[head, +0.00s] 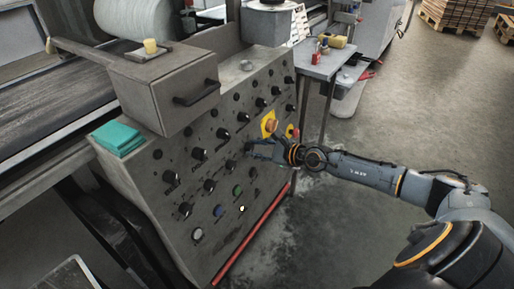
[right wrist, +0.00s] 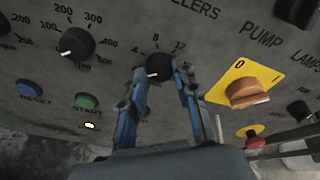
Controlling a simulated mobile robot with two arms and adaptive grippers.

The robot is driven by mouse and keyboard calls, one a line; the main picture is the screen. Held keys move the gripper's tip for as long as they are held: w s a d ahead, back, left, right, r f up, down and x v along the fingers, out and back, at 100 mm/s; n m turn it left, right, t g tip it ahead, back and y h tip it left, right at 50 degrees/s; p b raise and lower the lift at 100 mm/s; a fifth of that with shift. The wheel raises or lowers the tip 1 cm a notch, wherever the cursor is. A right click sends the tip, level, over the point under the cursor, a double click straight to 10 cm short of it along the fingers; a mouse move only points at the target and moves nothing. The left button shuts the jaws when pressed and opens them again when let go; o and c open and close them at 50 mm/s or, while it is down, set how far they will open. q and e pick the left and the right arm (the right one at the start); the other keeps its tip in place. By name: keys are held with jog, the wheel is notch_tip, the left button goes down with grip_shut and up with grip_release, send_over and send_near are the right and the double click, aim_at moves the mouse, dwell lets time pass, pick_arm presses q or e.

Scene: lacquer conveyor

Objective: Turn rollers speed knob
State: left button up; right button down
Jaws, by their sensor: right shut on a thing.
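The rollers speed knob (right wrist: 158,67) is a round black knob with a white pointer mark, on a dial numbered 4, 8, 12. It sits below lettering that reads "...LLERS" at the top of the right wrist view. My right gripper (right wrist: 159,76) is shut on this knob, with one blue finger on each side of it. In the head view my right gripper (head: 251,147) reaches the sloped control panel (head: 160,158) from the right and hides most of the knob. My left gripper is not in view.
A yellow plate with an orange rotary switch (right wrist: 247,93) is right of the knob, with a red button (right wrist: 255,139) below it. A green start button (right wrist: 86,101) and another black knob (right wrist: 76,43) are left.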

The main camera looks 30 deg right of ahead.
jog(key=shift+f, duration=0.1)
jog(key=c, duration=1)
grip_release()
jog(key=shift+s, duration=0.1)
jog(key=v, duration=1.1)
jog(key=shift+s+d+r, duration=0.2)
jog(key=shift+s, duration=0.1)
